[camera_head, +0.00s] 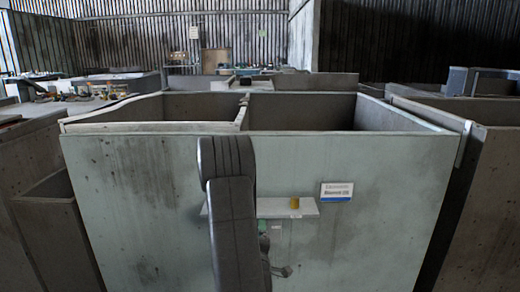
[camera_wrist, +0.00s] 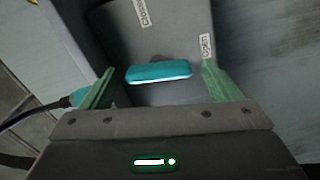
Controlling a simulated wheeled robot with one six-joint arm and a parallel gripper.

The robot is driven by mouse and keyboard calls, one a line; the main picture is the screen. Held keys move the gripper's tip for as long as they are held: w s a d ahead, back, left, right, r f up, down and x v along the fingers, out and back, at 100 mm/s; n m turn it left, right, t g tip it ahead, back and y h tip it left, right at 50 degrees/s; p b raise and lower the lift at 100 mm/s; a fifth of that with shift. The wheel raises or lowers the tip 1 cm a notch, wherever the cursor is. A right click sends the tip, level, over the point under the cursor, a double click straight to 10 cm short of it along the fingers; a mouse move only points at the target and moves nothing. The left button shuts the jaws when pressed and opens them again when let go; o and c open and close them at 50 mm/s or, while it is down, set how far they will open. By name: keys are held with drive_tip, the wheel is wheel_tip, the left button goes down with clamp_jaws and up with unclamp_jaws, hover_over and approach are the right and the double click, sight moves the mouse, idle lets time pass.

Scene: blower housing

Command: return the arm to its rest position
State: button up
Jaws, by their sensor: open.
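My gripper (camera_wrist: 158,68) shows in the wrist view with its two green fingers apart. No object is held between them. In the head view my dark grey arm (camera_head: 232,225) stands upright in front of the pale blower housing (camera_head: 130,210). The gripper cannot be made out clearly there.
The housing has two open-topped compartments. Concrete-like walls (camera_head: 490,200) stand to the right, and a lower bin (camera_head: 55,225) to the left.

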drive_tip(key=m+p, duration=0.5)
drive_tip(key=p, duration=0.1)
drive_tip(key=s+m+p, duration=0.1)
drive_tip(key=m+p, duration=0.4)
drive_tip(key=p, duration=0.2)
drive_tip(key=m+p, duration=0.5)
drive_tip(key=p, duration=0.2)
drive_tip(key=shift+s+d+r+m, duration=0.25)
drive_tip(key=shift+m, duration=0.05)
idle(0.5)
